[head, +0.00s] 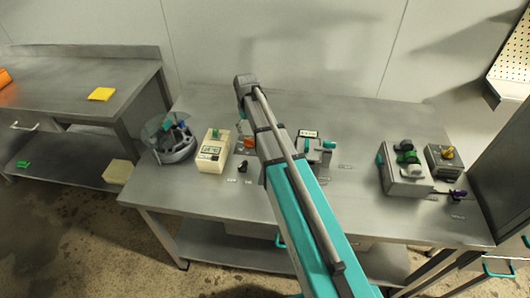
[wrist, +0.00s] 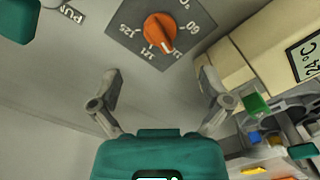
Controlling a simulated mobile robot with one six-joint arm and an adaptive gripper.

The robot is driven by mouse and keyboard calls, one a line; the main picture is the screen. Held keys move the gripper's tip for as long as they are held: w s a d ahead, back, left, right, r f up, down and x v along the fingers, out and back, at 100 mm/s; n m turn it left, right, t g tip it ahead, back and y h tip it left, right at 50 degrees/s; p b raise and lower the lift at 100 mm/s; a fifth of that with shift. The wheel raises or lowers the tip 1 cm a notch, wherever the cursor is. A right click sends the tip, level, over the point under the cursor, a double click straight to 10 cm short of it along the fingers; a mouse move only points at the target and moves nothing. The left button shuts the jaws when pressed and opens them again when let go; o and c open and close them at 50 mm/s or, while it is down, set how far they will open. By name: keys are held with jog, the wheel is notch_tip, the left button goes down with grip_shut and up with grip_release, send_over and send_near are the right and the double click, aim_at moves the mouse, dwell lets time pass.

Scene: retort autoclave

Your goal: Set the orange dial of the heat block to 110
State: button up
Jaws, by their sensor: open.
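The orange dial (wrist: 160,30) sits on a dark grey scale plate (wrist: 128,37) at the top middle of the wrist view. Its white mark points down and slightly right, between the printed 60 at right and the 121 at lower left. In the head view the orange dial (head: 249,142) shows small beside my arm, which hides much around it. My gripper (wrist: 158,72) is open and empty; its two fingers are spread below the dial in the wrist view, apart from it. I cannot make out the gripper in the head view.
A beige box (head: 213,151) with a display and green top stands left of the dial; it also shows at right in the wrist view (wrist: 270,50). A round container (head: 173,145) stands farther left. A grey multi-knob unit (head: 405,175) is at right.

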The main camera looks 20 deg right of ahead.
aim_at(249, 140)
jog(key=shift+r+p, duration=3.7)
jog(key=shift+r, duration=0.3)
jog(key=s+f+m+b, duration=0.1)
jog(key=s+m, duration=0.3)
jog(key=s, duration=1.8)
jog(key=shift+s+f, duration=0.15)
jog(key=shift+s, duration=0.25)
